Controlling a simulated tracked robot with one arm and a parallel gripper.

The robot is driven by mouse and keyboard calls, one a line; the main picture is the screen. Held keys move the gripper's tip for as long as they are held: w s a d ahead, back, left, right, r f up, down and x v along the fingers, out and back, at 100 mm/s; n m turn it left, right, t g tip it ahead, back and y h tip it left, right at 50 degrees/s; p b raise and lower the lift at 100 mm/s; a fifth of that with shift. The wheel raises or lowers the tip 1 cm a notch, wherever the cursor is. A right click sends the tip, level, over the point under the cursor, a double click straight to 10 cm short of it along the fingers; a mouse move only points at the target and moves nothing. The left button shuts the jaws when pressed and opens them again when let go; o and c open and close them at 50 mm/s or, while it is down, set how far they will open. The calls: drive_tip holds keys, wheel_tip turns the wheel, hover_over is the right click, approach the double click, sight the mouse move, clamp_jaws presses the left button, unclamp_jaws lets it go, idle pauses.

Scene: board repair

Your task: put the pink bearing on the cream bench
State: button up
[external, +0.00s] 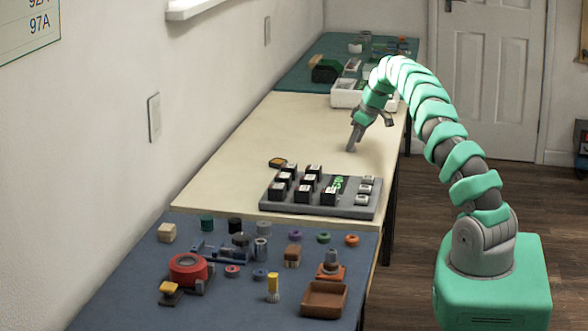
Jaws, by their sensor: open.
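The pink bearing (232,271) is a small ring lying on the blue-grey bench section in the foreground, just right of a red tape roll. The cream bench (228,165) is the middle section, beyond the blue-grey one. My gripper (370,136) is open over the far right part of the cream bench, with nothing visible between its fingers. It is well beyond the bearing and far from it. I cannot tell whether a fingertip touches the bench.
A grey tray (334,211) with black blocks stands at the cream bench's near right. A white bin (344,99) stands at the far end. Around the bearing are the red tape roll (187,269), a blue ring (260,274) and a brown tray (313,315). The cream bench's left half is mostly clear.

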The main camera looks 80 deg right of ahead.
drive_tip(key=p+v, duration=0.1)
drive_tip(key=v, duration=0.9)
drive_tip(key=shift+r+p, duration=0.2)
drive_tip(key=shift+p, duration=0.15)
drive_tip(key=w+a+r+n+t, duration=0.1)
drive_tip(key=w+a+r+t, duration=0.1)
drive_tip(key=w+a+r, duration=1.25)
drive_tip(key=w+a+r+n+t, duration=0.1)
drive_tip(key=w+a+r+t, duration=0.35)
drive_tip(key=a+r, duration=1)
drive_tip(key=w+a+r, duration=0.1)
drive_tip(key=a+r, duration=0.3)
drive_tip(key=a, duration=0.3)
drive_tip(key=a+r, duration=0.3)
drive_tip(key=a, duration=0.4)
drive_tip(key=s+a+r+t, duration=0.1)
drive_tip(key=s+a+r, duration=0.3)
drive_tip(key=a, duration=0.3)
drive_tip(key=s+a+r+t, duration=0.2)
drive_tip(key=s+a+r, duration=0.2)
drive_tip(key=a, duration=0.3)
drive_tip(key=s+a+r+n+t+y, duration=0.1)
drive_tip(key=s+a+r, duration=0.3)
drive_tip(key=a, duration=0.3)
drive_tip(key=shift+s+a+r+t, duration=0.25)
drive_tip(key=shift+a+r+t, duration=0.1)
drive_tip(key=shift+r, duration=0.5)
